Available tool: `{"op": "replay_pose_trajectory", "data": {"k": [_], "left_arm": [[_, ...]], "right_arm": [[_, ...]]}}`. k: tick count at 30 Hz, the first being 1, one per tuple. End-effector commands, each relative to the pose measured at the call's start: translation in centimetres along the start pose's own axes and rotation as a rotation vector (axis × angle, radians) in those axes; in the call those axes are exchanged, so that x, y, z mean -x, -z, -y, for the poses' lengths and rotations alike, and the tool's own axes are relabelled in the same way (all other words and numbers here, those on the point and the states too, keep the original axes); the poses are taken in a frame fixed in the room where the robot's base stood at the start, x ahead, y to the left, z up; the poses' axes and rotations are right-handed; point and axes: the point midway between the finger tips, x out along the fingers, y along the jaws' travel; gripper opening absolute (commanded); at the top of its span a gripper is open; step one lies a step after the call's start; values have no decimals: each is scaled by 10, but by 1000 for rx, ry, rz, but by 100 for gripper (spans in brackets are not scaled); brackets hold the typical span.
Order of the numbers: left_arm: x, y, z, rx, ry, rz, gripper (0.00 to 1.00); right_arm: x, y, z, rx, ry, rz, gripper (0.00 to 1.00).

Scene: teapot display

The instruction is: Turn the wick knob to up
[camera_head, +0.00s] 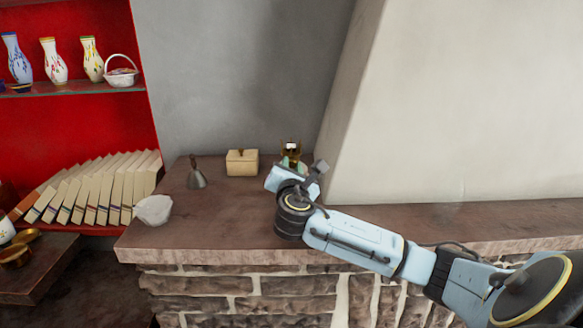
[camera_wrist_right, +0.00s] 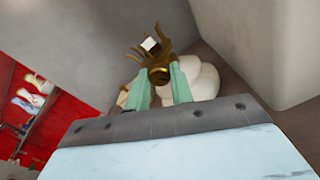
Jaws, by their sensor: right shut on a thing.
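A small brass-coloured lamp-like object (camera_head: 291,146) with a white top stands at the back of the stone ledge, partly hidden behind my right gripper (camera_head: 290,166). In the right wrist view, its curved brass prongs and white block (camera_wrist_right: 149,44) show ahead of the gripper. The green fingers of my right gripper (camera_wrist_right: 161,72) are shut on a round brass part, the wick knob (camera_wrist_right: 159,76), one finger on each side. The knob's turn position cannot be read. My left gripper is not in view.
A cream box (camera_head: 242,163), a dark bell (camera_head: 196,175) and a white bowl (camera_head: 153,209) stand left on the ledge (camera_head: 235,220). A sloping pale wall (camera_head: 450,100) rises close on the right. In the wrist view, a pale rounded thing (camera_wrist_right: 207,82) sits beside the fingers.

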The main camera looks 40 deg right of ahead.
Motion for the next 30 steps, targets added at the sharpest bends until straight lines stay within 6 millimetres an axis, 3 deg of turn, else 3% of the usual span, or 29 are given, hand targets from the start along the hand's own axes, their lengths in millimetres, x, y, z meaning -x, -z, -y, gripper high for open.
{"op": "replay_pose_trajectory", "data": {"k": [9, 23, 24, 29, 30], "left_arm": [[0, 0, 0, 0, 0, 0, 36], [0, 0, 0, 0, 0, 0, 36], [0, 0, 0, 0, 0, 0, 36], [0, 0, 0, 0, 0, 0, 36], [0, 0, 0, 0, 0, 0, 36]], "right_arm": [[0, 0, 0, -113, -1, 0, 0], [0, 0, 0, -130, 0, 0, 0], [0, 0, 0, -130, 0, 0, 24], [0, 0, 0, -130, 0, 0, 44], [0, 0, 0, -130, 0, 0, 44]]}}
